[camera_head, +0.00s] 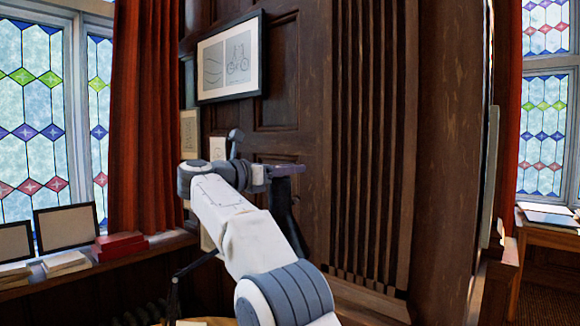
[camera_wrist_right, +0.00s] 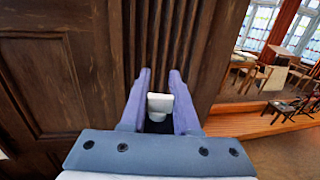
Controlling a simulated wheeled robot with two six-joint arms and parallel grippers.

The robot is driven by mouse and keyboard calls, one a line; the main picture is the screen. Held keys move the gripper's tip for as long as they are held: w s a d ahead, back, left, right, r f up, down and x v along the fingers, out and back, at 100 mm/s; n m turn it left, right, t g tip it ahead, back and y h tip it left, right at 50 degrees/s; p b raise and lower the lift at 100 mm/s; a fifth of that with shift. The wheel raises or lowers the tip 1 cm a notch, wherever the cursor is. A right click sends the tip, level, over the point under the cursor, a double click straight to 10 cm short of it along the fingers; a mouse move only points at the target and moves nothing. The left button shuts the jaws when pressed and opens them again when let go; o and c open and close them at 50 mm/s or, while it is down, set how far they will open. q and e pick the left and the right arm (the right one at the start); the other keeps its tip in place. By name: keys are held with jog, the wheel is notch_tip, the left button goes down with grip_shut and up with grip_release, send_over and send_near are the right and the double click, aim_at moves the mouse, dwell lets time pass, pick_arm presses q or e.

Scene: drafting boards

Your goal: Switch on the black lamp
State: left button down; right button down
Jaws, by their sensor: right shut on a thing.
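A thin black jointed arm (camera_head: 174,292), which looks like part of the black lamp, rises at the lower middle of the head view and runs behind my right arm. A dark upright piece (camera_head: 282,208) shows just under my right gripper; I cannot tell if it belongs to the lamp. My right gripper (camera_head: 286,169) is raised in front of the wood panelling. In the right wrist view its fingers (camera_wrist_right: 160,92) are shut on a small white block (camera_wrist_right: 160,103) with a dark part below. Whether the lamp is lit cannot be seen. My left gripper is out of view.
A window ledge with frames (camera_head: 68,238) and red books (camera_head: 120,243) is at the left. A desk (camera_head: 550,232) stands far right.

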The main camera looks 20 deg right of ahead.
jog(key=c, duration=0.6)
grip_release()
jog(key=shift+c, duration=0.2)
jog(key=shift+s+a, duration=0.15)
jog(key=shift+a, duration=0.25)
jog(key=v, duration=0.9)
jog(key=shift+s+a, duration=0.15)
jog(key=shift+a, duration=0.15)
jog(key=shift+f, duration=0.1)
